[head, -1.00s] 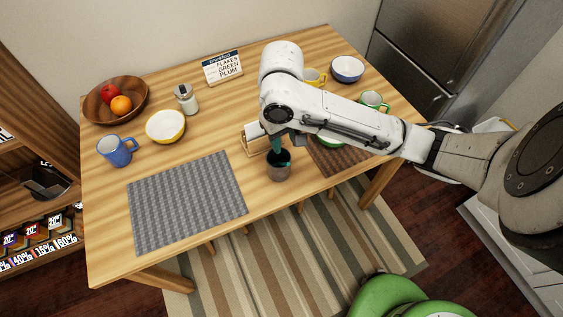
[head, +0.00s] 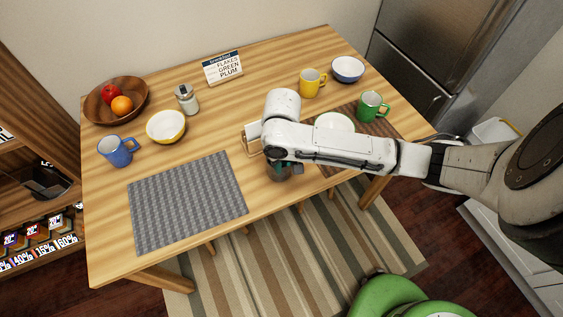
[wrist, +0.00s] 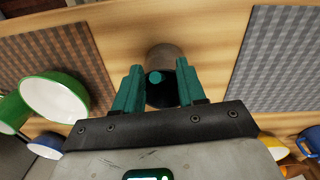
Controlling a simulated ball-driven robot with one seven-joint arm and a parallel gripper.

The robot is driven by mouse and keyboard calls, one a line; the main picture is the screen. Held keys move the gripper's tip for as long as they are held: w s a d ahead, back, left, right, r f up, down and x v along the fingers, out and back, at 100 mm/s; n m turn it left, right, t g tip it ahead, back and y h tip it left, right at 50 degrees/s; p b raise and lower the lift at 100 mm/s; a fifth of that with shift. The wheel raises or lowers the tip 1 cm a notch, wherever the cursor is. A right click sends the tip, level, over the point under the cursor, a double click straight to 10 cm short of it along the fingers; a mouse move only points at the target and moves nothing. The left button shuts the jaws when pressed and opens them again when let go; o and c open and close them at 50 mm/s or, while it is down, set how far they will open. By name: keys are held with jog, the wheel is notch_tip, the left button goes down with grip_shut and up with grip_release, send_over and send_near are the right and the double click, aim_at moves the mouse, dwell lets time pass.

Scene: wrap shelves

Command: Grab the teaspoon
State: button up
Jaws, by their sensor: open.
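A grey-brown cup (wrist: 166,55) with a dark inside stands near the table's front edge, between the two mats. A small round teal end (wrist: 155,77) shows inside it in the wrist view. It may be the teaspoon's handle, but I cannot tell for sure. My gripper (wrist: 159,67) has its teal fingers apart, one on each side of this end, over the cup's mouth. Nothing is visibly clamped. In the head view the cup (head: 279,174) is mostly hidden under my arm, with a bit of a teal finger beside it.
A grey mat (head: 187,203) lies left and a brown mat (head: 384,123) right. A green bowl (wrist: 56,98) stands on the brown mat with a green mug (head: 373,106). A yellow mug (head: 312,83) stands behind. A wooden rack (head: 248,146) is close to my wrist.

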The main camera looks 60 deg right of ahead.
jog(key=shift+s+f, duration=0.1)
jog(key=shift+f, duration=0.1)
jog(key=shift+f, duration=0.1)
grip_shut()
jog(key=shift+s+d, duration=0.1)
